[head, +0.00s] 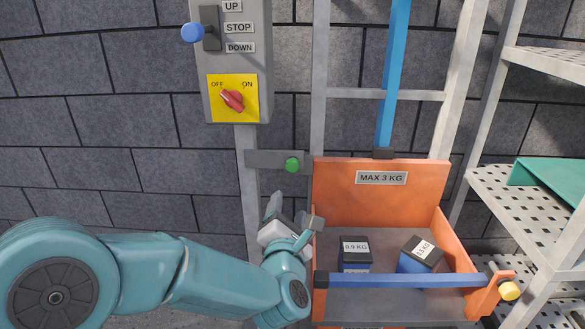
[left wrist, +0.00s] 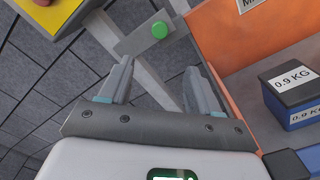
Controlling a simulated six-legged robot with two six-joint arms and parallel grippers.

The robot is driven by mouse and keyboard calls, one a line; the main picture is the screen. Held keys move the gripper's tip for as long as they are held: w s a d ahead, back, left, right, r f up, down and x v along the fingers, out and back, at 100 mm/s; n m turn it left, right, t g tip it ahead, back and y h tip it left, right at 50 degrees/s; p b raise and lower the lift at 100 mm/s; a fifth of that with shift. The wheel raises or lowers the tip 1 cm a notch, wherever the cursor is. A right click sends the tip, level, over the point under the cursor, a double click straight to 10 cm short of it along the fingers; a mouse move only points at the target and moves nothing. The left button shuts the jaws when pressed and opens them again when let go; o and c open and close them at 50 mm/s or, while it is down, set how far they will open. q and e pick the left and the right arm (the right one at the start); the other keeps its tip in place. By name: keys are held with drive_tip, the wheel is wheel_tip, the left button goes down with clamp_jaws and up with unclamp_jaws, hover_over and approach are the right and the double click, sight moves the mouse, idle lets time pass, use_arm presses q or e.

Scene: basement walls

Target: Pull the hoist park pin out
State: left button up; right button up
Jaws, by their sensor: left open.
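The park pin shows as a round green knob (head: 292,165) on a grey bracket plate (head: 262,159) between the control post and the orange hoist carriage. The knob also shows in the left wrist view (left wrist: 159,30), ahead of the fingertips and roughly between them. My left gripper (head: 295,211) is open and empty, just below the knob and apart from it. In the left wrist view, its two fingers (left wrist: 157,75) stand wide apart. The pin's shaft is hidden behind the knob. My right gripper is not in view.
The orange carriage (head: 340,195) holds two blue-black weight boxes (head: 355,252) behind a blue bar (head: 400,281) with a yellow knob (head: 509,290). A control box (head: 227,60) with a lever and red switch (head: 232,100) is above left. Perforated shelves (head: 510,195) stand right.

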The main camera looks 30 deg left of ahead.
sight(292, 167)
use_arm(q)
drive_tip(key=p+x, duration=0.1)
drive_tip(key=x, duration=1.5)
drive_tip(key=shift+w, duration=0.15)
drive_tip(key=shift+c, duration=0.4)
